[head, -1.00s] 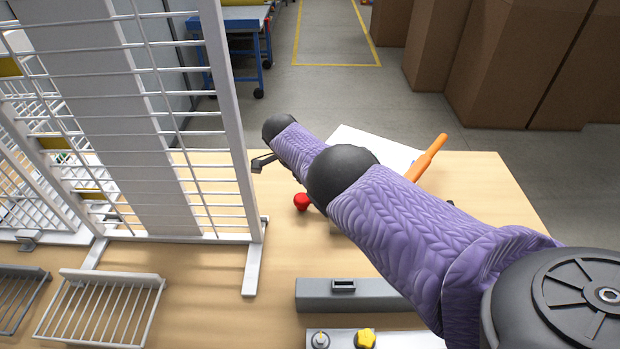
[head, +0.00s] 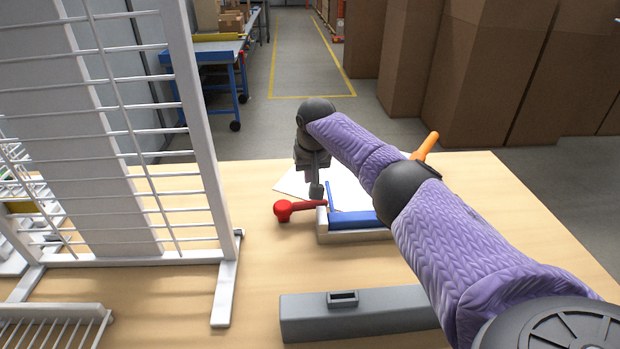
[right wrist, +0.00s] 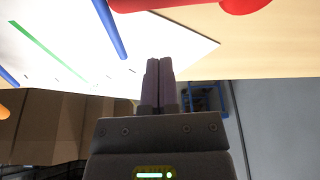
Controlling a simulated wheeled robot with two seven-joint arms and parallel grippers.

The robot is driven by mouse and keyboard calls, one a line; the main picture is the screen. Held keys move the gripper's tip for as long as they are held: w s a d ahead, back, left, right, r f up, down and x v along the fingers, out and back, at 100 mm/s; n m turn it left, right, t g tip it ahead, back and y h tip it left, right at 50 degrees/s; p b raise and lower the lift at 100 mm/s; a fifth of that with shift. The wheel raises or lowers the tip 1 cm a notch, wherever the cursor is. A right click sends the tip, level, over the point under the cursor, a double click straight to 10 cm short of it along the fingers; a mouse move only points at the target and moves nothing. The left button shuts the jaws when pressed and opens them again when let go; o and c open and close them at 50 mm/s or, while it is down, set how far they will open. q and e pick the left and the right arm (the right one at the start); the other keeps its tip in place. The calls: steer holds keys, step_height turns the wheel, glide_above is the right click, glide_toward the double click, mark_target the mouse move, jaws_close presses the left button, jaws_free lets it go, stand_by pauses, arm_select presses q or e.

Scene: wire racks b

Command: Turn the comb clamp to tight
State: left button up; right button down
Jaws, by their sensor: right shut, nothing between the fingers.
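The clamp's red lever with a round red knob (head: 283,210) points left from the end of a low grey-white fixture with a blue bar (head: 358,219) on the table. Red parts also show at the top of the right wrist view (right wrist: 170,4). My right gripper (head: 316,190) points down just above and behind the lever, apart from the knob. Its fingers (right wrist: 158,82) are shut and empty. Whether a fingertip touches the lever cannot be told. My right forearm hides the fixture's right end. My left gripper is not in view.
A white wire rack (head: 205,150) stands at the left, its foot (head: 226,292) on the table. A grey bar block (head: 370,316) lies in front. A white sheet (head: 345,190) lies behind the fixture. An orange handle (head: 426,146) rises at the right. Bare table lies left of the knob.

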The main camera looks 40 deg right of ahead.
mark_target(303, 209)
steer(key=b+x, duration=0.2)
steer(key=x, duration=0.2)
steer(key=shift+s+f+b, duration=0.1)
steer(key=shift+f+b, duration=0.15)
steer(key=shift+b, duration=0.1)
steer(key=shift+r+p, duration=0.2)
steer(key=shift+p, duration=0.1)
steer(key=shift+s+a+r+p, duration=0.2)
steer(key=shift+s+a+p, duration=0.05)
steer(key=shift+s+p, duration=0.2)
steer(key=shift+s+a+r+p, duration=0.2)
steer(key=shift+s+p, duration=0.2)
steer(key=shift+s+a, duration=0.35)
steer(key=shift+s, duration=0.25)
steer(key=shift+s+a, duration=0.15)
steer(key=shift+s, duration=0.1)
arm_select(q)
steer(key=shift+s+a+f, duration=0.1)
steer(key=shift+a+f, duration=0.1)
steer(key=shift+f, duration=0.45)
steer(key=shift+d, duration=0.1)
